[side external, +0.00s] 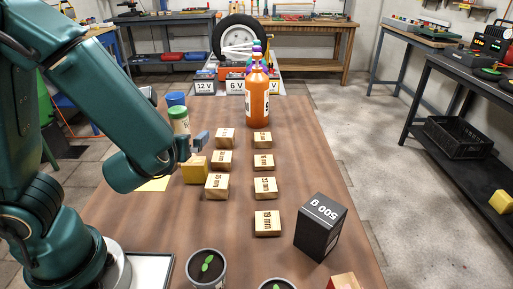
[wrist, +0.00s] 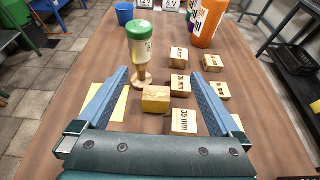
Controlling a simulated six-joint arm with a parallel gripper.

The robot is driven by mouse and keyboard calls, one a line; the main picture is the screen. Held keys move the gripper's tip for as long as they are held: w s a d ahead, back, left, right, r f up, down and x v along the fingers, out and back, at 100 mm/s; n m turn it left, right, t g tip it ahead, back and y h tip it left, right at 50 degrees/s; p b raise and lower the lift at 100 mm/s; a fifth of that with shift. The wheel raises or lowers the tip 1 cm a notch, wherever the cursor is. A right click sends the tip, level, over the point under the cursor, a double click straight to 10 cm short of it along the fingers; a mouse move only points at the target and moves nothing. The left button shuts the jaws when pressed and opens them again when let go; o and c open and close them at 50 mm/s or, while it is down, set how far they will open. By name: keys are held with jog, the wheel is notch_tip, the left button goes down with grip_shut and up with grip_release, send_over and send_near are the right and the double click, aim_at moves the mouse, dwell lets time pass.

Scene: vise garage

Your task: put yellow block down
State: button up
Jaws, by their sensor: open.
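The yellow block (side external: 196,170) sits on the table just right of a yellow sheet (side external: 155,184), beside the numbered wooden blocks. In the wrist view the yellow block (wrist: 156,99) shows between the two blue fingers, with clear gaps on both sides. Part of the yellow sheet (wrist: 121,104) shows by the left finger. My gripper (side external: 192,144) is open and empty, with its fingertips above the block in the side view. In the wrist view my gripper (wrist: 160,75) has its fingers wide apart. My arm hides part of the sheet in the side view.
A green-lidded jar (side external: 180,122) and a blue cup (side external: 176,99) stand behind the block. Wooden blocks marked in mm, such as this one (side external: 217,186), stand close on the right. An orange bottle (side external: 257,97), a black 500 g weight (side external: 320,227) and potted seedlings (side external: 207,268) stand further off.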

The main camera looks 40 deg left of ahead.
send_near(193, 163)
jog(key=x, duration=0.5)
jog(key=shift+f, duration=0.1)
jog(key=shift+x, duration=2.55)
jog(key=shift+s, duration=0.1)
jog(key=c, duration=1.5)
jog(key=shift+c, duration=0.2)
